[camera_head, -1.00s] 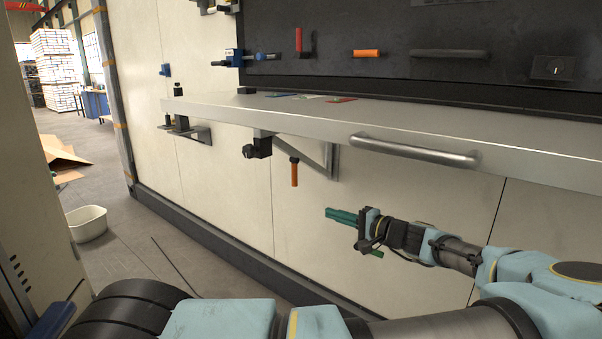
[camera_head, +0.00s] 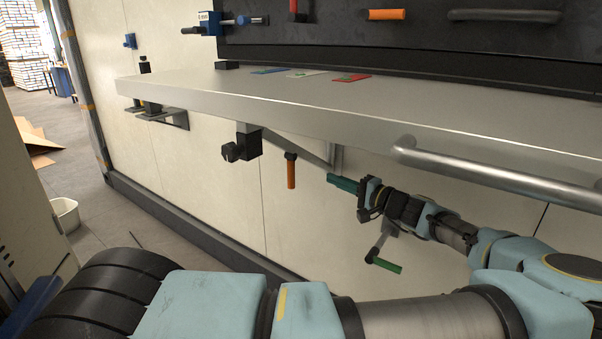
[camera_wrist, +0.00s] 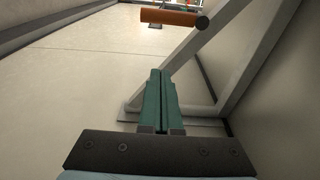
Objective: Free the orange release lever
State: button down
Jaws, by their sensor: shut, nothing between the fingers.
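An orange lever (camera_head: 291,170) hangs upright from a dark pivot below the metal shelf, beside the shelf's diagonal bracket (camera_head: 300,143). In the wrist view an orange handle (camera_wrist: 172,18) lies across the top, beyond the fingertips, next to the grey bracket strut (camera_wrist: 200,40). My gripper (camera_head: 332,179) has green fingers pressed together with nothing between them. It is under the shelf, right of the orange lever and apart from it, pointing left. The shut fingers show in the wrist view (camera_wrist: 160,75).
The shelf (camera_head: 330,118) with a bar handle (camera_head: 495,176) overhangs my arm. A black clamp (camera_head: 242,147) sits under its edge, left of the lever. A green-handled lever (camera_head: 384,264) is below my gripper. Another orange handle (camera_head: 386,14) is on the dark back panel.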

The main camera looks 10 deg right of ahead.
aim_at(291, 172)
jog(key=w+a+p, duration=0.4)
jog(key=a, duration=0.4)
jog(key=shift+w+p, duration=0.4)
